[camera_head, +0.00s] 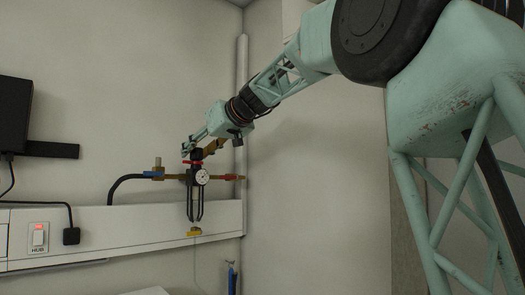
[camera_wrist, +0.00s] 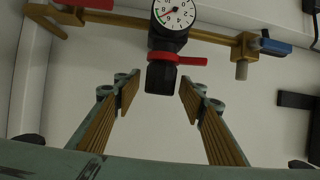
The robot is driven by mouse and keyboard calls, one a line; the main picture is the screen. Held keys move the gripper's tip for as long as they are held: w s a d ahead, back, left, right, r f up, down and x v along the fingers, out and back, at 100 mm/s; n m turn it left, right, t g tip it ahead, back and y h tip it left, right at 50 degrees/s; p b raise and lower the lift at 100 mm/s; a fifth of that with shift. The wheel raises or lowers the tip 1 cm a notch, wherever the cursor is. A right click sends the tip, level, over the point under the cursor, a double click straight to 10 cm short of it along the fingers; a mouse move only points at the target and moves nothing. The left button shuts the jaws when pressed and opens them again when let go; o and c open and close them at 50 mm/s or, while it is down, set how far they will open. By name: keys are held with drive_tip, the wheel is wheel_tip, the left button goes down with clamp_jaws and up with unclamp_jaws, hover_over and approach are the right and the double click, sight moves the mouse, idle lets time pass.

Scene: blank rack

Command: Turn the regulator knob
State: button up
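The regulator's black knob (camera_wrist: 161,80) is between my open fingers in the wrist view, with a gap on each side. A red lever-like part (camera_wrist: 185,60) crosses beside it, below the white dial gauge (camera_wrist: 174,13). My gripper (camera_wrist: 160,90) is open, its ribbed tan finger pads apart and empty. In the head view, the gauge (camera_head: 202,176) faces out under the red part (camera_head: 192,162), and the knob (camera_head: 197,154) is at the top. My gripper (camera_head: 203,148) is around the knob's height there; one finger partly hides the other. I cannot tell contact.
A brass pipe (camera_head: 172,176) runs sideways from the regulator, with a blue-handled valve (camera_head: 153,174) and black hose (camera_head: 125,180) at left. A white wall duct (camera_head: 110,225) runs below. A vertical pipe (camera_head: 242,90) stands at the wall corner. A black box (camera_head: 14,112) hangs at left.

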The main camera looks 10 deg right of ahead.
drive_tip(key=shift+m+t+h+p, duration=0.9)
drive_tip(key=shift+m+h+p, duration=0.95)
drive_tip(key=shift+p, duration=1.7)
